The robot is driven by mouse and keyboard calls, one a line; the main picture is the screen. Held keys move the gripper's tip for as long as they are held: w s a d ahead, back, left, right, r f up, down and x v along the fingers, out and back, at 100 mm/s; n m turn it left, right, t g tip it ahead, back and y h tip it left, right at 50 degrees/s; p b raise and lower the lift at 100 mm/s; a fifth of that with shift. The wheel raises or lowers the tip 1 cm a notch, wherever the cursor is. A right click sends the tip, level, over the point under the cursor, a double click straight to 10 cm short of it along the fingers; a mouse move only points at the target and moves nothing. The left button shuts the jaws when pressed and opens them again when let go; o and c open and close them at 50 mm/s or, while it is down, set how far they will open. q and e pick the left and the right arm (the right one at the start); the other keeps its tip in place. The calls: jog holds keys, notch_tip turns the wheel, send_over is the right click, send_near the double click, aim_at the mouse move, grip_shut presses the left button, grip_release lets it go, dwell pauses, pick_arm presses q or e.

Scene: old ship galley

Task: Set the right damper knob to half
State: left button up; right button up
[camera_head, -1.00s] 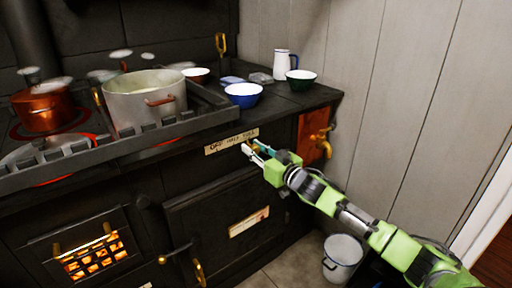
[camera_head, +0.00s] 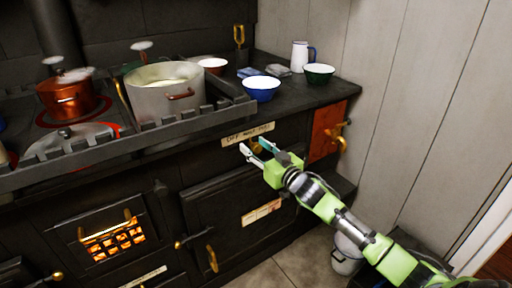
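The right damper knob (camera_head: 257,146) is a small brass knob on the black stove front, just below a paper label (camera_head: 247,134) whose small lettering seems to mark several positions. My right gripper (camera_head: 254,147) reaches in from the lower right. Its two fingers are spread apart, with the knob showing between or just behind the tips. I cannot tell whether the fingers touch it. The knob's exact setting is too small to read. My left gripper is not in view.
A large pale pot (camera_head: 165,98) stands on the railed stovetop, with a copper pot (camera_head: 68,97) to its left. A blue bowl (camera_head: 261,91) and a green bowl (camera_head: 318,75) sit above the knob. A copper tank with a tap (camera_head: 327,130) is right. A bucket (camera_head: 345,256) stands on the floor.

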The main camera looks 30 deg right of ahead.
jog(key=s, duration=1.2)
jog(key=shift+d, duration=0.45)
